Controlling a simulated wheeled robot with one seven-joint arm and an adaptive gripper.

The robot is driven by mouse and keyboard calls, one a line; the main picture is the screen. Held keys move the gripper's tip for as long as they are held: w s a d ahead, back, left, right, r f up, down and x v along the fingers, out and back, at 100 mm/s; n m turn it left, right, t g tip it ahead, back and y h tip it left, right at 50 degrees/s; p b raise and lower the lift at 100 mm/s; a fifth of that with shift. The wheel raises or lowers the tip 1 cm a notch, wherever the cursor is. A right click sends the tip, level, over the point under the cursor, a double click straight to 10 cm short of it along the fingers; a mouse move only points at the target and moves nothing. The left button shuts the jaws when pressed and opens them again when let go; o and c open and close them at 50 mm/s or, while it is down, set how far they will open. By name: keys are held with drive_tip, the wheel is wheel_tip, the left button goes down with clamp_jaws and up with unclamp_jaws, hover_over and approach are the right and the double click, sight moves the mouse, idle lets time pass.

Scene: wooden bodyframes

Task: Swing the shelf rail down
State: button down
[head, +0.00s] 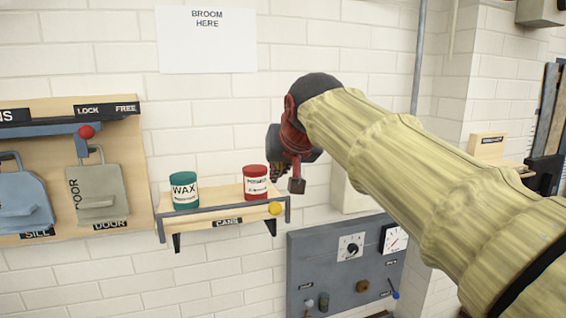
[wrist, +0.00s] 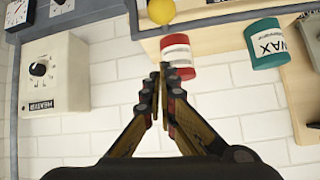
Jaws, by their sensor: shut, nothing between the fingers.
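The shelf rail (head: 288,210) is a grey bar along the front of the small wooden shelf (head: 205,221) marked CANS, with a yellow knob (head: 275,208) near its right end. The rail also shows in the wrist view (wrist: 225,20), with the yellow knob (wrist: 160,11) near the top. The rail lies low, about level with the shelf front. My gripper (head: 274,174) is above the knob, close to the shelf's right end. In the wrist view its fingertips (wrist: 162,70) are together and empty, apart from the knob, with the red can just beyond them.
A green WAX can (head: 185,190) and a red can (head: 255,182) stand on the shelf. A board with hanging bags (head: 100,190) is at left. A grey panel with dials (head: 335,265) is below right. White brick wall is bare below the shelf.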

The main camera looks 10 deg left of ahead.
drive_tip(key=shift+x, duration=1.15)
drive_tip(key=s+f, duration=0.1)
drive_tip(key=s+d+f, duration=0.1)
drive_tip(key=s, duration=0.1)
drive_tip(key=shift+f, duration=0.1)
drive_tip(key=shift+s+d, duration=0.1)
drive_tip(key=shift+f, duration=0.1)
